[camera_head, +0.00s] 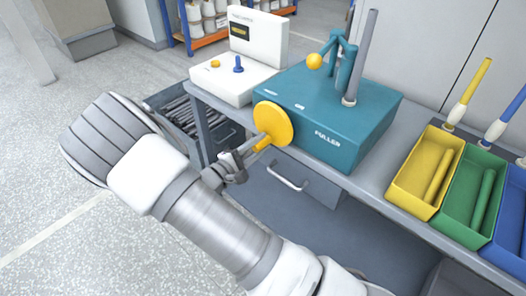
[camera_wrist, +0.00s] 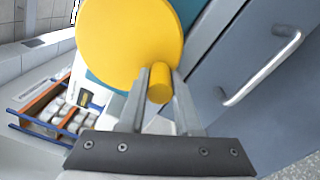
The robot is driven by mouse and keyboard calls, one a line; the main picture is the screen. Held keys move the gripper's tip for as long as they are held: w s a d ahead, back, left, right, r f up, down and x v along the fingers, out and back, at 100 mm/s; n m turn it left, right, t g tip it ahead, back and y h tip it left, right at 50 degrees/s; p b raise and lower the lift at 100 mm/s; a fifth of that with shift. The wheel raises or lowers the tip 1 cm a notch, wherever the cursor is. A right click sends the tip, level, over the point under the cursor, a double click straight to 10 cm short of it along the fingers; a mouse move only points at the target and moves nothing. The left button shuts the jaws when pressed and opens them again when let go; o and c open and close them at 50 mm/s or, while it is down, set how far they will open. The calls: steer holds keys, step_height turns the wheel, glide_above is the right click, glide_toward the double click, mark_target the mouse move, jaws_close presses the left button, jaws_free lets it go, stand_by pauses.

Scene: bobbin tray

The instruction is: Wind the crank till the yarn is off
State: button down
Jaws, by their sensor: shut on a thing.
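The crank is a yellow disc (camera_head: 273,123) on the left face of the teal winder box (camera_head: 335,128), which is lettered on its front. In the wrist view the disc (camera_wrist: 128,40) fills the upper middle, with a short yellow handle (camera_wrist: 160,84) sticking out of it. My gripper (camera_head: 252,148) is at the disc's lower left. In the wrist view its two fingers (camera_wrist: 158,95) stand on either side of the handle, shut on it. A grey upright spindle (camera_head: 361,58) rises from the box top and looks bare; I see no yarn on it. A teal arm with a yellow ball (camera_head: 314,61) stands beside it.
Yellow (camera_head: 405,190), green (camera_head: 447,212) and blue (camera_head: 500,240) trays holding rods stand on the bench at right. A white device (camera_head: 238,82) with a blue knob stands behind left. A drawer handle (camera_head: 287,177) juts out below the bench edge. An open drawer (camera_head: 178,112) is at left.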

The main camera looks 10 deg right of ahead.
steer(key=shift+w+a+m+b, duration=0.2)
steer(key=shift+m+b, duration=0.15)
steer(key=shift+m, duration=0.2)
steer(key=shift+w+a+m+b, duration=0.2)
steer(key=shift+m+b, duration=0.1)
steer(key=shift+m, duration=0.25)
steer(key=shift+r, duration=0.15)
steer(key=c, duration=0.6)
jaws_free()
steer(key=p+v, duration=0.2)
steer(key=v, duration=1.5)
steer(key=shift+s+a, duration=0.1)
